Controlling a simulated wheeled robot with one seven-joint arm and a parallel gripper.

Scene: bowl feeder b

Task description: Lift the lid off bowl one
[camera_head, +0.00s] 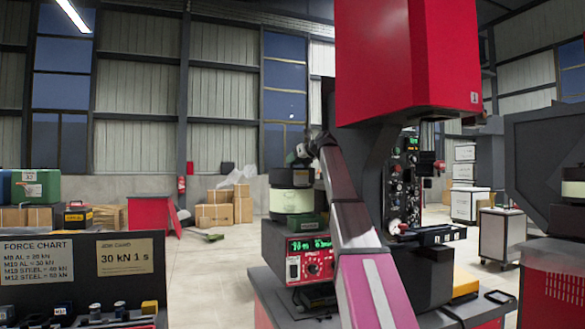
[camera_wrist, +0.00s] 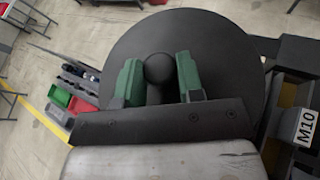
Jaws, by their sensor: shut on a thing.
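The lid (camera_wrist: 215,50) is a round dark disc with a ball-shaped knob (camera_wrist: 159,68) at its middle. My gripper (camera_wrist: 160,75) has green fingers, one on each side of the knob, and is shut on it. In the head view my gripper (camera_head: 300,158) comes down from above onto the dark lid (camera_head: 290,178). A cream bowl (camera_head: 291,201) is directly below the lid in that view. I cannot tell whether there is a gap between lid and bowl. In the wrist view the lid hides the bowl.
A red control box (camera_head: 309,254) with a display stands below the bowl. A tall red and black machine (camera_head: 405,60) rises close on the right. A block marked M10 (camera_wrist: 307,125) is beside the lid. Red (camera_wrist: 83,105) and green (camera_wrist: 58,96) bins are beyond its left side.

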